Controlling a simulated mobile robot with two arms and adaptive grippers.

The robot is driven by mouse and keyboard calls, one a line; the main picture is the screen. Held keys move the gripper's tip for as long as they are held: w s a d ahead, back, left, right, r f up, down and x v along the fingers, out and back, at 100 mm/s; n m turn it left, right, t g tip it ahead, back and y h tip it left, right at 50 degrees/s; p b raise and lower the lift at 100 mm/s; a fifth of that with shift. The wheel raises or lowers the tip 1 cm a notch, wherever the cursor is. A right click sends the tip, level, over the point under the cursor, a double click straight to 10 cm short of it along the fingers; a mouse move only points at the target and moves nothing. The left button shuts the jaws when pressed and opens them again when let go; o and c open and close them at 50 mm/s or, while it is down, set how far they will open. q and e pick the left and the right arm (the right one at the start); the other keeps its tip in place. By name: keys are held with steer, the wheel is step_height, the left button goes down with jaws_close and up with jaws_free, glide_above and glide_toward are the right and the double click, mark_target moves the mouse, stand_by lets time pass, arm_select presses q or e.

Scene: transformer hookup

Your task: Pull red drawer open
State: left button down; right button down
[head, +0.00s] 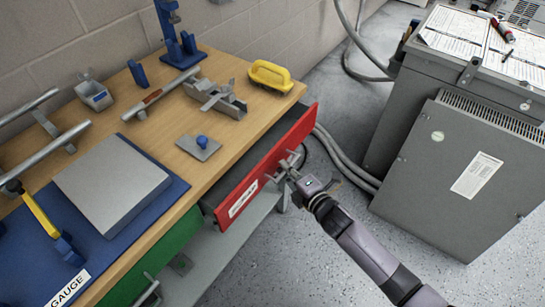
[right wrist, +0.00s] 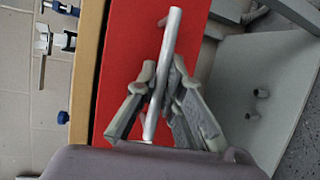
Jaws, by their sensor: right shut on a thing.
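The red drawer (head: 262,172) is in the right part of the wooden workbench and stands partly open, with a dark gap behind its front. A white label (head: 243,197) is on its face. My right gripper (head: 286,172) is at the drawer's front, shut on the drawer handle. In the right wrist view the silver bar handle (right wrist: 163,75) runs between the two fingers of the gripper (right wrist: 158,88), against the red drawer front (right wrist: 125,60). My left gripper does not show in the head view.
A green drawer (head: 160,262) is beside the red one. A grey transformer cabinet (head: 465,170) stands at right. Bare floor (head: 330,120) lies between, crossed by grey hoses.

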steer(key=s+d+p, duration=0.1)
steer(key=s+d, duration=0.6)
steer(key=d, duration=0.2)
steer(key=s+d+p, duration=0.1)
steer(key=s+d, duration=0.5)
steer(key=d, duration=0.4)
steer(key=shift+s+p, duration=0.35)
steer(key=shift+s, duration=0.05)
steer(key=c, duration=1.7)
jaws_free()
steer(key=v, duration=1.2)
steer(key=shift+r, duration=0.1)
